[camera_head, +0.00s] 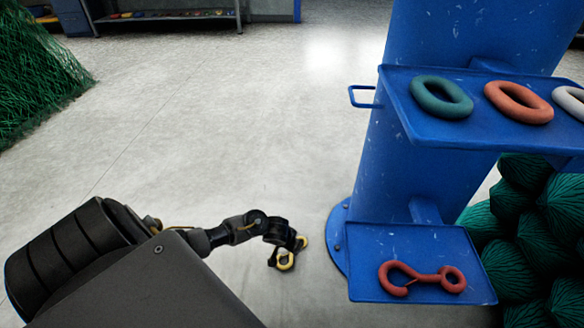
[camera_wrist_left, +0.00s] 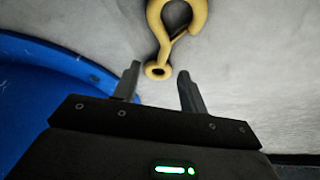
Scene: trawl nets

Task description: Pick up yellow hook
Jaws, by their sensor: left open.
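The yellow hook (camera_head: 286,264) lies on the grey floor just left of the blue stand's round base, mostly covered by my left gripper in the head view. In the left wrist view the yellow hook (camera_wrist_left: 158,32) shows its curved part at the top and its small eye end towards me. My left gripper (camera_wrist_left: 158,74) is open, with one finger on each side of the eye end and no clear contact. It also shows in the head view (camera_head: 286,245), low over the hook. My right gripper is out of view.
The blue stand (camera_head: 395,160) rises right of the gripper. Its lower shelf (camera_head: 362,262) holds a red hook (camera_head: 425,277), and its upper shelf (camera_head: 440,131) holds several rings. Green nets (camera_head: 535,220) are piled at the right.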

